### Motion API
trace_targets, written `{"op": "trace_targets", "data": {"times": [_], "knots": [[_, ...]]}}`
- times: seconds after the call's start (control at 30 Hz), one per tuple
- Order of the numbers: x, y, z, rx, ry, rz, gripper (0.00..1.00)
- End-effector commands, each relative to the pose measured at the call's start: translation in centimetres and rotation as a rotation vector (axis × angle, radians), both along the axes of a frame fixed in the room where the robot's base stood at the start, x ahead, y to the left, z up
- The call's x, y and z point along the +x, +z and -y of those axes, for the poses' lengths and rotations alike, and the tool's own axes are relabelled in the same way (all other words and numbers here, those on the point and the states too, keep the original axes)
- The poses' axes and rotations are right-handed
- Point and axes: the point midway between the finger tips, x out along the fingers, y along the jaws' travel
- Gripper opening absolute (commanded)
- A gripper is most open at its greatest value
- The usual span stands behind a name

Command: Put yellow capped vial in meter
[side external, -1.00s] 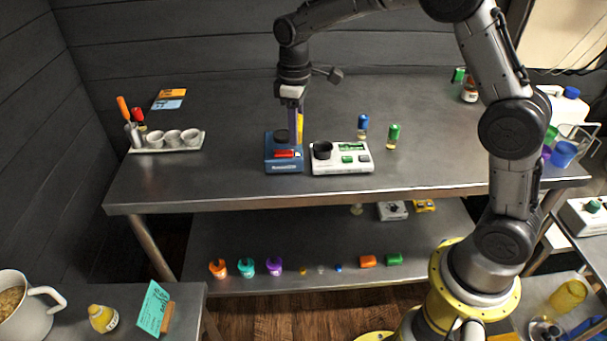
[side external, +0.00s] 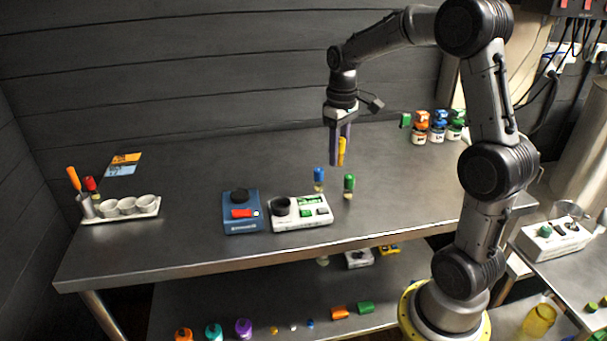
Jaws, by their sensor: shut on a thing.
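My gripper (side external: 340,157) is above the bench, behind the blue-capped and green-capped vials. It is shut on the yellow capped vial (side external: 342,151), which shows as a yellow strip between the fingers. The vial's lower part is hard to make out. A white device (side external: 314,222) with a green display, green buttons and a dark round well (side external: 281,206) stands to the lower left; it looks like the meter. The well looks empty. A blue device (side external: 243,226) with a black round top and a red part stands just left of it.
A blue-capped vial (side external: 319,177) and a green-capped vial (side external: 348,184) stand upright between my gripper and the white device. A tray of white cups (side external: 147,214) is at far left. Several jars (side external: 438,128) are at back right.

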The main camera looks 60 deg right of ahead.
Motion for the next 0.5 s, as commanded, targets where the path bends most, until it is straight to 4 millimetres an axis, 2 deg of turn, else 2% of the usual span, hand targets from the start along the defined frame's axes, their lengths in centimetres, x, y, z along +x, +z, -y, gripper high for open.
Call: {"op": "trace_targets", "data": {"times": [0.1, 0.2, 0.5], "knots": [[-0.7, 0.4, 1.3, 0.000, -0.040, 0.002, 0.00], [-0.3, 0.1, 2.1, 0.000, -0.051, 0.000, 0.00], [4.8, -2.6, 5.1, 0.001, -0.050, -0.001, 0.00]]}}
